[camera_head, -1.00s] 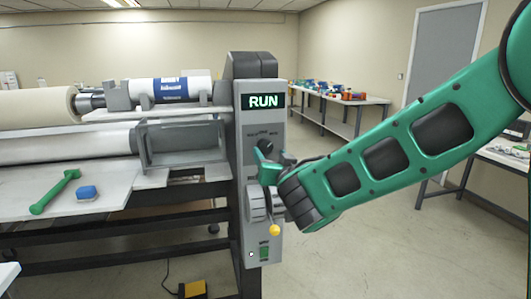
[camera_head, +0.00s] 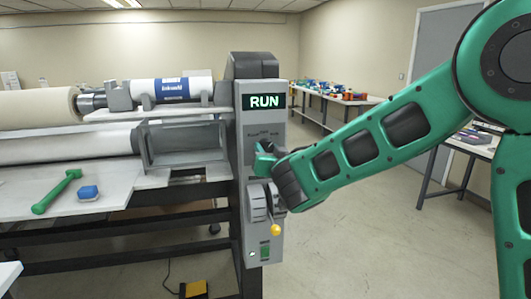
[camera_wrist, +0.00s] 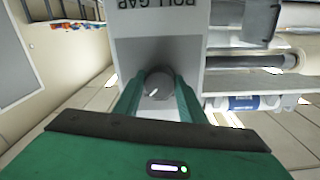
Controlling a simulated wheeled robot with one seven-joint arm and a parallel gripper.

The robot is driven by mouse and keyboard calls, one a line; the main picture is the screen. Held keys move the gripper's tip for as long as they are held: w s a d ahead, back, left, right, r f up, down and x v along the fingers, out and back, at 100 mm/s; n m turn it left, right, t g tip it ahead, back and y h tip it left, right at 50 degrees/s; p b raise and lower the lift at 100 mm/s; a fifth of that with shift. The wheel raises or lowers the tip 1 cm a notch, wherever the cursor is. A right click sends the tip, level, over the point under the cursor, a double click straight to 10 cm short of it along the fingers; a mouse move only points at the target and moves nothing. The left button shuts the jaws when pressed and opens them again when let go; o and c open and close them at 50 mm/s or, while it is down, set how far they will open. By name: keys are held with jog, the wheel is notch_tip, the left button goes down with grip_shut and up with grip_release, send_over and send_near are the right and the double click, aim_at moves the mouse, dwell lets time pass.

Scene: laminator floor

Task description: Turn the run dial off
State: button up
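The run dial (camera_wrist: 158,86) is a dark grey round knob with a white pointer mark, on the grey control panel (camera_head: 250,180) below the lit green RUN display (camera_head: 264,101). My gripper (camera_head: 263,160) is at the dial, and in the head view it hides most of it. In the wrist view my gripper's (camera_wrist: 162,80) two green fingers stand on either side of the knob, with little or no gap. I cannot tell if they press on it. The display reads RUN.
A green-handled tool (camera_head: 56,192) and blue block (camera_head: 88,193) lie on the machine's left table.

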jog(key=shift+n, duration=0.3)
jog(key=n, duration=0.4)
jog(key=shift+f, duration=0.1)
jog(key=shift+d+n, duration=0.1)
jog(key=shift+n, duration=2.1)
jog(key=o, duration=1)
jog(key=shift+s, duration=0.1)
